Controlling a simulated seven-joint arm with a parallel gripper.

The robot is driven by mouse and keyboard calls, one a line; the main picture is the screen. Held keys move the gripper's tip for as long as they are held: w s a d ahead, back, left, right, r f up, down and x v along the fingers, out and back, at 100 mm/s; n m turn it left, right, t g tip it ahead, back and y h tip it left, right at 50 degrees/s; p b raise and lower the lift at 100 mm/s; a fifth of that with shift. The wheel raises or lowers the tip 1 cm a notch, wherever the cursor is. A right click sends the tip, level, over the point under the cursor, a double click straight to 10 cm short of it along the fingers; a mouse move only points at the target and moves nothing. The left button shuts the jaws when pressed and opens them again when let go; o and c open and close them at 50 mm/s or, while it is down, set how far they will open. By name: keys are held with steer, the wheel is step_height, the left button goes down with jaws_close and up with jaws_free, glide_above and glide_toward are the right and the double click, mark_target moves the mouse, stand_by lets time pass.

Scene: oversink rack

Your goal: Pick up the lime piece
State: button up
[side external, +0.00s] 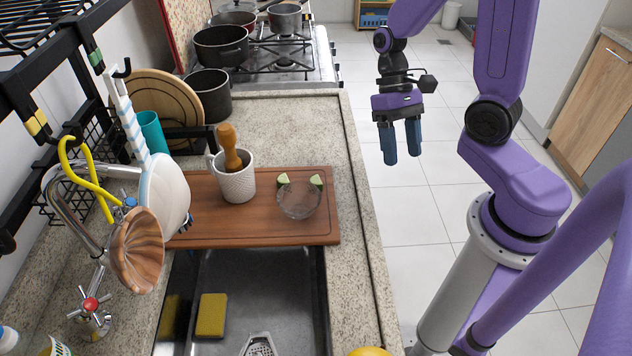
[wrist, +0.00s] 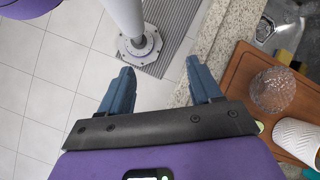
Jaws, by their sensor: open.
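Two small green lime pieces (side external: 283,180) (side external: 316,181) show at the far rim of a clear glass bowl (side external: 300,202) on the wooden board (side external: 215,232). I cannot tell whether they rest on the rim or stand just behind it. My gripper (side external: 402,155) is open and empty, raised over the floor side, right of the counter edge and apart from the lime. In the wrist view the open fingers (wrist: 160,75) point at the floor. The bowl (wrist: 272,90) is at the right there, and a bit of lime (wrist: 259,127) shows beside my gripper body, mostly hidden.
A white mug (side external: 237,183) holding a wooden pestle (side external: 230,146) stands left of the bowl. The sink (side external: 255,275) with a yellow sponge (side external: 211,315) lies in front of the board. Pots and hanging utensils crowd the back and left. The counter strip right of the board is clear.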

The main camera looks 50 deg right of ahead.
steer(key=w+f+m+y, duration=0.1)
steer(key=m+y, duration=0.2)
steer(key=m, duration=0.2)
steer(key=m+t+y, duration=0.6)
steer(key=m+t, duration=0.6)
steer(key=m, duration=0.5)
glide_toward(319, 179)
steer(key=x, duration=0.4)
steer(key=shift+s+f, duration=0.2)
steer(key=shift+w+x, duration=0.25)
steer(key=shift+x, duration=2.3)
steer(key=shift+r, duration=0.2)
steer(key=c, duration=1.1)
